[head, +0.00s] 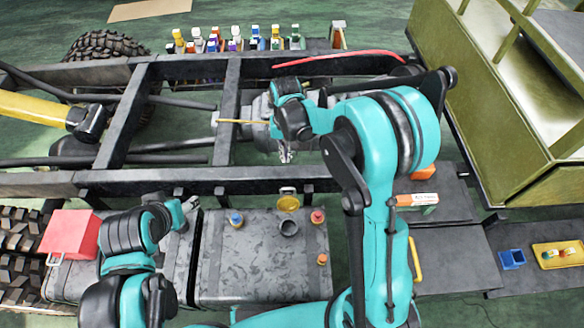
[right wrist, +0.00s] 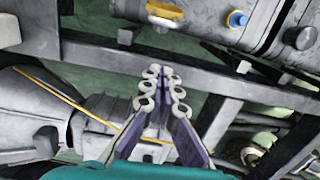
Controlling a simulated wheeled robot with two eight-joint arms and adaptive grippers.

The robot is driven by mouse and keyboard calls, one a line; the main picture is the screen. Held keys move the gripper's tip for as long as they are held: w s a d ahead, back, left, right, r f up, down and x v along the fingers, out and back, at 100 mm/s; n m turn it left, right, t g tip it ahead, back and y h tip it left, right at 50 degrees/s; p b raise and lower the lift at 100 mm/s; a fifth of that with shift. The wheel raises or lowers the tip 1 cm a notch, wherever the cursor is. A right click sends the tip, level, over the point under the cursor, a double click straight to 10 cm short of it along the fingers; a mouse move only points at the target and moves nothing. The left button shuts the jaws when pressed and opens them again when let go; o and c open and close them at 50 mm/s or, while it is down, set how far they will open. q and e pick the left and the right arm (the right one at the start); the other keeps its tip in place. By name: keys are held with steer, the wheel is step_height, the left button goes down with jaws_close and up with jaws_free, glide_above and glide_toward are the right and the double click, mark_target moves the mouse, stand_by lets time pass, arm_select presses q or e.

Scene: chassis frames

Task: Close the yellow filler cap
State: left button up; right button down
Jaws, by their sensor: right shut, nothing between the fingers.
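The yellow filler cap (head: 289,202) stands open at the back edge of the grey tank (head: 255,265), tilted up behind the round dark filler neck (head: 289,228). A yellow ring-shaped part, likely this cap, shows at the top of the right wrist view (right wrist: 165,13). My right gripper (head: 286,156) is over the chassis frame, behind the cap and apart from it. In the right wrist view its fingers (right wrist: 164,75) are together and empty. My left gripper (head: 190,204) is at the tank's left side, small and partly hidden; its opening is unclear.
A blue-topped cap (head: 235,219), a red-topped cap (head: 317,216) and an orange one (head: 322,259) sit on the tank. A red box (head: 70,234) is at left. Frame rails (head: 190,184) run behind the tank. An olive body panel (head: 490,110) stands at right.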

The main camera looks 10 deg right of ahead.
arm_select(q)
steer(key=f+b, duration=0.3)
steer(key=shift+w+d+b, duration=0.3)
steer(key=shift+w+b, duration=0.05)
arm_select(e)
steer(key=shift+g, duration=0.3)
steer(key=s+f, duration=0.1)
steer(key=f, duration=0.2)
steer(key=s+f, duration=0.1)
steer(key=f, duration=0.2)
steer(key=s+a+f, duration=0.1)
steer(key=f, duration=0.3)
steer(key=shift+s, duration=0.25)
arm_select(q)
steer(key=shift+f, duration=0.1)
